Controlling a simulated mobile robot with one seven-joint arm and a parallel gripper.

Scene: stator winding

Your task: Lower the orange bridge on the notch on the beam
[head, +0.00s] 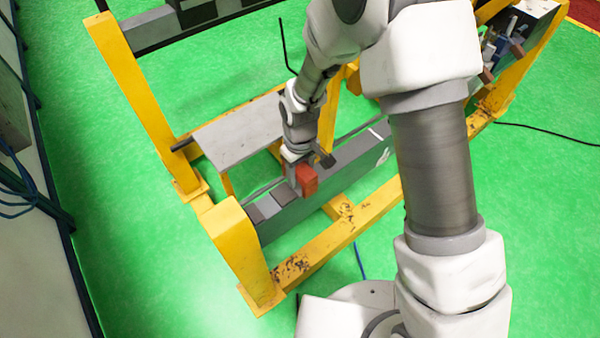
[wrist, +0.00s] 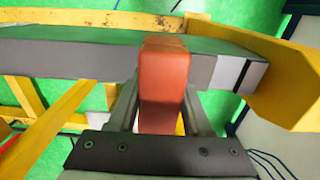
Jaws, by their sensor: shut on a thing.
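The orange bridge (head: 307,179) is a small red-orange block held at the end of my gripper (head: 297,172). In the wrist view the bridge (wrist: 164,85) stands between the two grey fingers of my gripper (wrist: 165,105), which are shut on it. The grey beam (head: 340,171) runs diagonally under it in the head view. In the wrist view the beam (wrist: 70,60) passes behind the bridge. A pale and dark banded stretch (wrist: 235,73) of the beam lies just right of the bridge. I cannot tell whether bridge and beam touch. The notch is not clearly visible.
A yellow frame (head: 240,250) carries the beam, with a thick upright post at its near left end. A grey plate (head: 235,130) lies left of my gripper. Blue and brown items (head: 497,50) sit at the upper right. Green floor is open around the frame.

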